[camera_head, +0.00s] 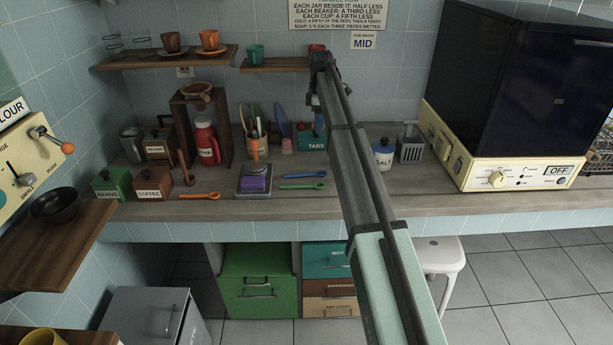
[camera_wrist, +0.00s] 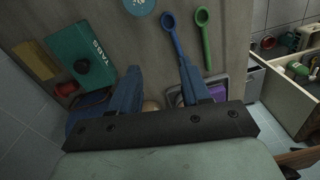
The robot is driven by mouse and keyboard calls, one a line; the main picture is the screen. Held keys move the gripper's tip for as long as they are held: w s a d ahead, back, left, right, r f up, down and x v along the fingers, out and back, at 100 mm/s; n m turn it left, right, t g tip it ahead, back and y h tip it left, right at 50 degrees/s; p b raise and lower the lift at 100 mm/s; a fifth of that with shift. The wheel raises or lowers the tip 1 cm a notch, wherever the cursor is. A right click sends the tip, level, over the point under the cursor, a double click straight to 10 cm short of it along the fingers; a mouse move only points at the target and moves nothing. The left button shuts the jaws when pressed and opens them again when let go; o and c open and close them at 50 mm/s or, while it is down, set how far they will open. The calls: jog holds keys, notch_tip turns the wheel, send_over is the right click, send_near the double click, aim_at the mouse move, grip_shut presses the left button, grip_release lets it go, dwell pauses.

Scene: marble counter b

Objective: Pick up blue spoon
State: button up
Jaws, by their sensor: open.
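The blue spoon (camera_head: 306,174) lies flat on the counter in the head view, behind the green spoon (camera_head: 303,187). In the wrist view the blue spoon (camera_wrist: 174,38) is at upper centre, its ring-shaped end at the top and its handle running down to the right fingertip. The green spoon (camera_wrist: 206,42) lies to its right. My gripper (camera_wrist: 158,66) is open, with nothing seen between its fingers. The right finger overlaps the handle's end in the picture; I cannot tell if they touch. In the head view my gripper (camera_head: 314,98) hangs above the counter's back, near the TABS box.
The teal TABS box (camera_wrist: 85,55) is left of my fingers in the wrist view. The scale with a purple block (camera_head: 255,184) is left of the spoons in the head view. An orange spoon (camera_head: 200,196) lies farther left. The SALT jar (camera_head: 384,155) stands at the right.

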jog(key=s+a+f+m, duration=0.2)
jog(key=s+a, duration=0.1)
jog(key=a, duration=0.3)
jog(key=m, duration=3.1)
send_over(300, 175)
notch_tip(300, 175, down, 9)
jog(key=shift+f, duration=0.15)
jog(key=shift+w+f, duration=0.15)
jog(key=shift+f, duration=1.4)
jog(key=shift+w+f, duration=0.15)
jog(key=shift+f, duration=1.35)
grip_shut()
